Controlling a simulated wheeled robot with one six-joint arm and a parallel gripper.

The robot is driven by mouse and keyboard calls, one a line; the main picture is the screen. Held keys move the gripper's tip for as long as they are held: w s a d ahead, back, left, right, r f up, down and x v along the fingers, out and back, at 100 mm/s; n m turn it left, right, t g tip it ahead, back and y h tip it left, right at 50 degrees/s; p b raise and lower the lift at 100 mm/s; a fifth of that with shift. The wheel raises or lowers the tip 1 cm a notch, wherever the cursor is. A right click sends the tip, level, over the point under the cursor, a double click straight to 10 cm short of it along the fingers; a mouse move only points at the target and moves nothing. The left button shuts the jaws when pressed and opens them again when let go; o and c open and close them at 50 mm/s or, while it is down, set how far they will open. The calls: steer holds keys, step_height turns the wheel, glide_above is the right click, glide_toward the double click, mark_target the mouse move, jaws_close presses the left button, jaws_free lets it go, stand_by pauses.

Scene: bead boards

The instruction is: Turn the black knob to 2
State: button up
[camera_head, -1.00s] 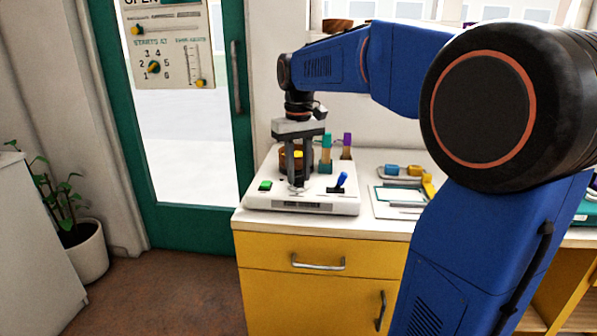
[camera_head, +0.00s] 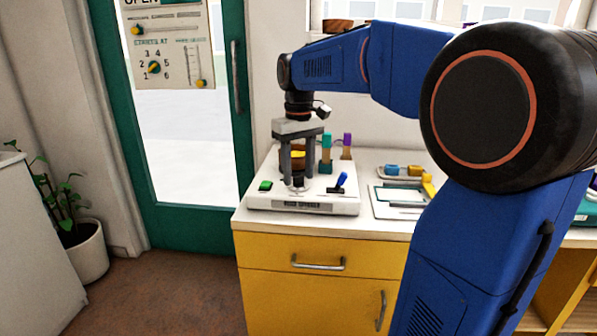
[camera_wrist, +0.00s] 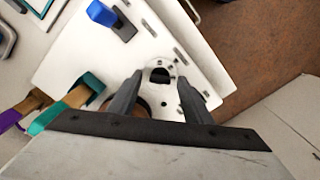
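A white device (camera_head: 330,206) with a front label stands on the counter. In the wrist view, a small dark knob (camera_wrist: 159,75) sits on a round pale dial (camera_wrist: 152,66) on the device's top; its setting is not readable. My gripper (camera_wrist: 158,78) is open above the device, pointing down, with one finger to each side of the dial. In the head view my gripper (camera_head: 297,178) hangs over the device's middle, its fingers apart; the knob is hard to make out there. I cannot tell whether the fingers touch it.
The device also carries a green button (camera_head: 265,186), a blue-handled lever (camera_head: 342,180), teal (camera_head: 326,147) and purple (camera_head: 347,143) topped pieces, and a brown round thing behind the fingers. A tray (camera_head: 386,175) and board (camera_head: 392,209) lie right of it.

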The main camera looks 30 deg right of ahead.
step_height(320, 180, up, 17)
steer(key=shift+r, duration=0.2)
stand_by(0.6)
stand_by(0.4)
steer(key=s+a+f+t, duration=0.2)
steer(key=s+f, duration=1.1)
steer(key=f, duration=0.2)
steer(key=s+a+f+m+t, duration=0.1)
steer(key=s+a+f+t, duration=0.1)
steer(key=s+f, duration=1)
step_height(320, 180, down, 4)
steer(key=shift+s+a+f+t, duration=0.2)
steer(key=shift+s+a+t, duration=0.2)
steer(key=shift+a, duration=0.2)
